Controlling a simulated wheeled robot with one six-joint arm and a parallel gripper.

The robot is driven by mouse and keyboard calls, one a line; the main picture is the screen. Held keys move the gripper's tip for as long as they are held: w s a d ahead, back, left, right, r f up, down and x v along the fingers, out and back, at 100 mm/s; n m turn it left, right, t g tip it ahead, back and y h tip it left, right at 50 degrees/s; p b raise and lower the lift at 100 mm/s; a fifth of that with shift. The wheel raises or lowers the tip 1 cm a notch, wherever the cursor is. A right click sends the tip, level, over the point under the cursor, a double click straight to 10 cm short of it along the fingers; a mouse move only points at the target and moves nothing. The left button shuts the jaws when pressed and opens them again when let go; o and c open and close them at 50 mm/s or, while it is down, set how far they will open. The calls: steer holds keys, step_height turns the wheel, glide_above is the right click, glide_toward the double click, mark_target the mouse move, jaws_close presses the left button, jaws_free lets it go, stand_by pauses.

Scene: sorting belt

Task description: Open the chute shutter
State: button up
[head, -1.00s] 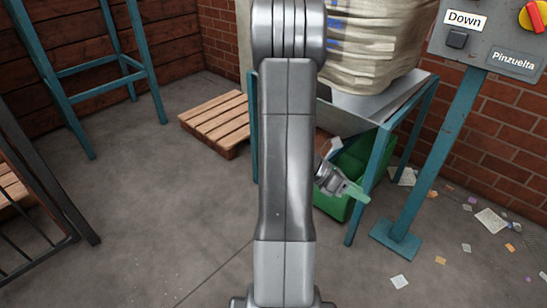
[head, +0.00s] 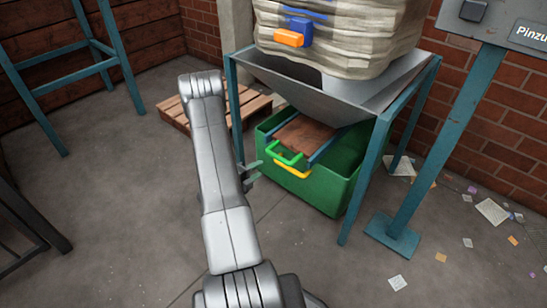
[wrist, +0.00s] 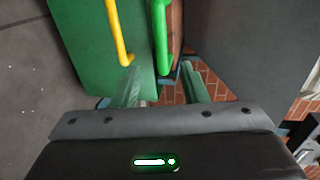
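The chute shutter is a rusty brown plate (head: 308,136) between blue side rails under the grey metal hopper (head: 345,98). A green handle (head: 287,156) sits at its front; I cannot tell how far the plate is drawn out. My gripper (head: 253,172) is just left of the green handle in the head view. In the wrist view its fingers (wrist: 162,90) are apart with nothing between the tips. The green handle (wrist: 161,38) lies ahead of the gap, and a yellow handle (wrist: 119,35) lies ahead of the left finger.
A green bin (head: 335,190) stands under the hopper, with the yellow handle in front of its rim. A large bag (head: 340,45) with blue and orange parts hangs above. Teal legs (head: 365,180) and a control post (head: 430,150) stand right.

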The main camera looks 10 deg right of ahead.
mark_target(278, 158)
steer(key=b+x, duration=0.3)
steer(key=x, duration=1)
steer(key=shift+s+r, duration=0.1)
steer(key=shift+s, duration=0.05)
jaws_close()
